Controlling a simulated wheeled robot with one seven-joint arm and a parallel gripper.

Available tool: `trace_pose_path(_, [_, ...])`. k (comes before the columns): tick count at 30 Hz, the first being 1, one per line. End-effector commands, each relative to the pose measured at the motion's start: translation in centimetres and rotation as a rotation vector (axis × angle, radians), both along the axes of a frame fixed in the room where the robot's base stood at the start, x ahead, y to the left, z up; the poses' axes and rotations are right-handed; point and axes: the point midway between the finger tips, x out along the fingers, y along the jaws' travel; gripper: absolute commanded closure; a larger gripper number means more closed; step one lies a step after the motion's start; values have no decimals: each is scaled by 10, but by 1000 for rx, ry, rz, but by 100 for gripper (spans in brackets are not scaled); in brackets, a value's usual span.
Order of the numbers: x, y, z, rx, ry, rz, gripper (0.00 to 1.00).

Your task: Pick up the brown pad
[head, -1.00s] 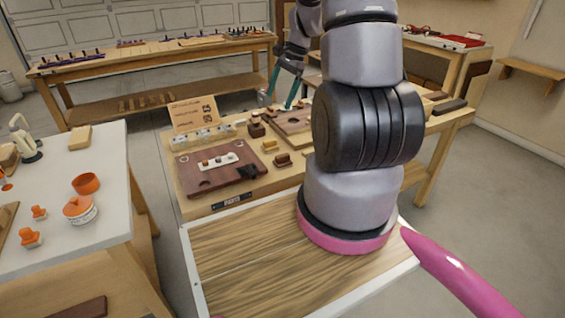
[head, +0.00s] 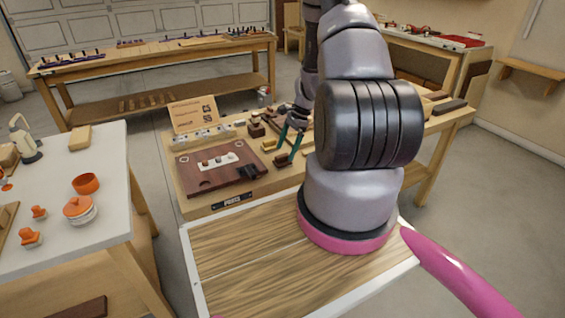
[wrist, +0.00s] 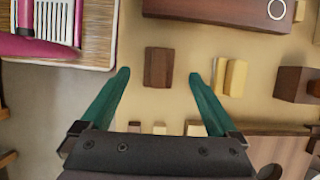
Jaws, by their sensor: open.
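The brown pad is most likely the small brown block (wrist: 159,67) lying flat on the bench top in the wrist view. In the head view it shows at the bench's front part (head: 281,160), just below the fingertips. My gripper (wrist: 158,77) is open, with its two teal fingers on either side of the block in the picture and clear space on both sides. In the head view my gripper (head: 288,144) hangs over the bench, empty. I cannot tell its exact height above the block.
A yellow block (wrist: 236,77) lies close to the right finger in the wrist view. A dark brown board (head: 215,168) with a white plate lies left of my gripper. More wooden blocks stand behind. A white table (head: 110,160) stands at the left.

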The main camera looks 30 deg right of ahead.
Motion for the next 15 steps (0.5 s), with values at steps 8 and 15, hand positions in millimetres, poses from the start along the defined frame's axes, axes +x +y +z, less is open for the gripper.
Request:
trace_pose_path(8, [-2, 16, -36, 2, 2, 0, 5])
trace_pose_path(15, [-2, 18, -40, 1, 1, 0, 5])
